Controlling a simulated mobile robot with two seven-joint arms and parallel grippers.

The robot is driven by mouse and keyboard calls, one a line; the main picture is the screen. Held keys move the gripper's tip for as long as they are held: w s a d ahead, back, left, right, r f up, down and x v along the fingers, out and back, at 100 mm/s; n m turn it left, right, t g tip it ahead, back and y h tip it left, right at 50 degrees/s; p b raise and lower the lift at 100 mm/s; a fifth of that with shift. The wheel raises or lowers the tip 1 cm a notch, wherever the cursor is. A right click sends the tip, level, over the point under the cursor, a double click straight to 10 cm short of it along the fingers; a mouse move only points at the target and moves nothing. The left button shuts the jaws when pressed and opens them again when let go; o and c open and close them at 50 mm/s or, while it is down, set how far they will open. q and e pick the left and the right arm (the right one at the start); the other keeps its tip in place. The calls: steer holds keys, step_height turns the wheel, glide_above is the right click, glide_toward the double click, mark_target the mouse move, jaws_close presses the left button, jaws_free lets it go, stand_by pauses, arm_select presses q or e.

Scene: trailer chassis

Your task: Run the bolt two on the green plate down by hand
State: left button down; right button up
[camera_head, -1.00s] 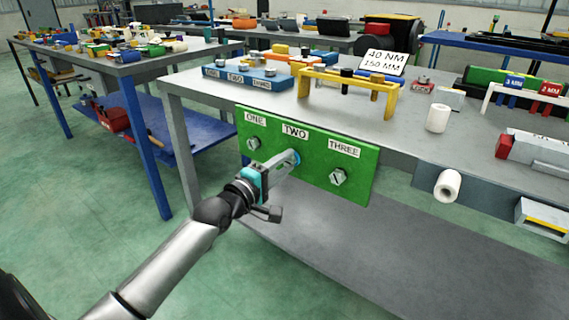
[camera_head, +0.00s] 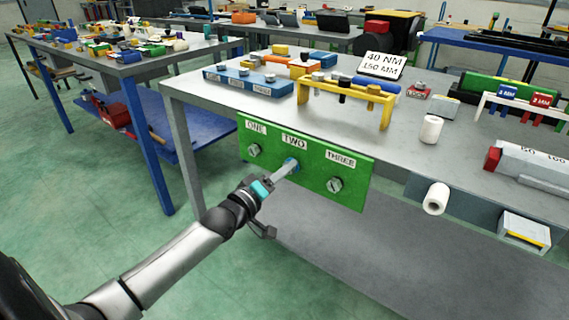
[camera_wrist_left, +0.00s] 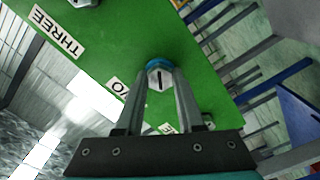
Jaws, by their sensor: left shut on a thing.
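The green plate (camera_head: 310,181) hangs upright on the front of the grey table, with labels ONE, TWO and THREE. Bolt one (camera_head: 254,150) and bolt three (camera_head: 334,184) stick out from it. Bolt two (camera_wrist_left: 160,74) sits below the TWO label, with a blue ring around it at the plate. My left gripper (camera_head: 288,168) reaches it from the front and is shut on its head. In the left wrist view the two fingers (camera_wrist_left: 160,95) lie on either side of the head. The right gripper is not in view.
The grey table (camera_head: 440,165) above the plate carries a yellow rack (camera_head: 385,108), a blue block (camera_head: 245,82) and a white cylinder (camera_head: 431,129). A paper roll (camera_head: 437,198) hangs on the front at right. The space before the plate is free.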

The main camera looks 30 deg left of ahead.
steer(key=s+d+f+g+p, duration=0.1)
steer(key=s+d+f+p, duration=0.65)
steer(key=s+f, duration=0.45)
arm_select(q)
steer(key=shift+s+f+n+b, duration=0.15)
steer(key=shift+n+b, duration=1)
steer(key=shift+n, duration=6.6)
steer(key=shift+w+f+n+b, duration=0.1)
steer(key=shift+n+b, duration=1.05)
steer(key=shift+n, duration=6.6)
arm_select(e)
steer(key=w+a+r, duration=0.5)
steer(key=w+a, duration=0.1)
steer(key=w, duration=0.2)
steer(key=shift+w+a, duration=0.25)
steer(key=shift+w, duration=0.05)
